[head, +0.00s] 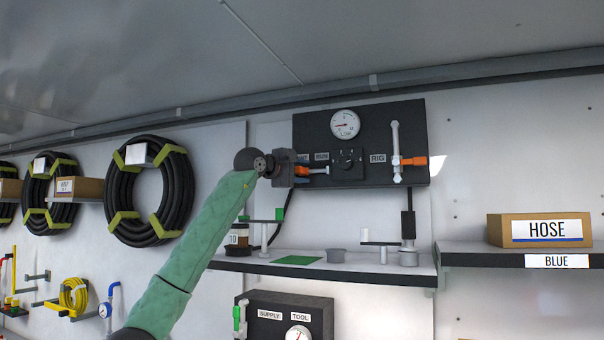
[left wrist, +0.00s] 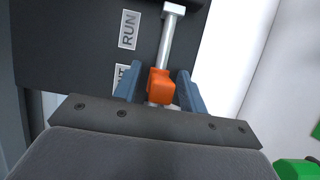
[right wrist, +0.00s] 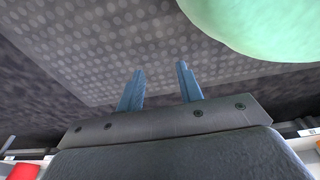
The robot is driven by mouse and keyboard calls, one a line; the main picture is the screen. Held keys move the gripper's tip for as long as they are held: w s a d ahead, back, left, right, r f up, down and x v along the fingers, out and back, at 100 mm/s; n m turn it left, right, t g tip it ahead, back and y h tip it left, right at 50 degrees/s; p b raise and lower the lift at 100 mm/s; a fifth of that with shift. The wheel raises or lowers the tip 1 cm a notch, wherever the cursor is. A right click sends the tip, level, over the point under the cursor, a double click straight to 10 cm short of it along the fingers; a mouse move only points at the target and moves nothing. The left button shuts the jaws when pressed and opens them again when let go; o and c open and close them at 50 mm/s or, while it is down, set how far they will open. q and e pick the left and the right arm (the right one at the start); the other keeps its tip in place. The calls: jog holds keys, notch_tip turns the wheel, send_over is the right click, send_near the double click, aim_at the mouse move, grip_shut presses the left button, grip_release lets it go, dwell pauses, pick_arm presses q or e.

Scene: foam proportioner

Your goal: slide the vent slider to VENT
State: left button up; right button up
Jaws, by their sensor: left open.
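The vent slider is an orange block (left wrist: 160,88) on a pale rail (left wrist: 171,42) in the left wrist view. It sits at the near end of the visible rail, beside a label (left wrist: 124,80) that is partly hidden by a finger. The RUN label (left wrist: 129,30) is farther along the rail. My left gripper (left wrist: 156,78) is open, with its blue fingers on either side of the orange block; contact cannot be told. In the head view, my left gripper (head: 294,169) is at the left side of the dark panel (head: 375,115). My right gripper (right wrist: 160,80) is open and empty.
The panel carries a round gauge (head: 345,123), a black knob (head: 347,160) and an orange-handled valve (head: 413,161) by the RIG label. A shelf (head: 330,268) with small items lies below. In the right wrist view, a dark dotted surface (right wrist: 150,40) is ahead.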

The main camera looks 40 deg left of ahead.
pick_arm(q)
jog(key=s+a+b, duration=0.1)
jog(key=s+b, duration=0.2)
jog(key=s, duration=0.4)
jog(key=shift+s+a, duration=0.25)
pick_arm(e)
jog(key=w+a+r, duration=0.2)
jog(key=w+r, duration=0.3)
jog(key=shift+a+r, duration=0.3)
jog(key=shift+a, duration=0.1)
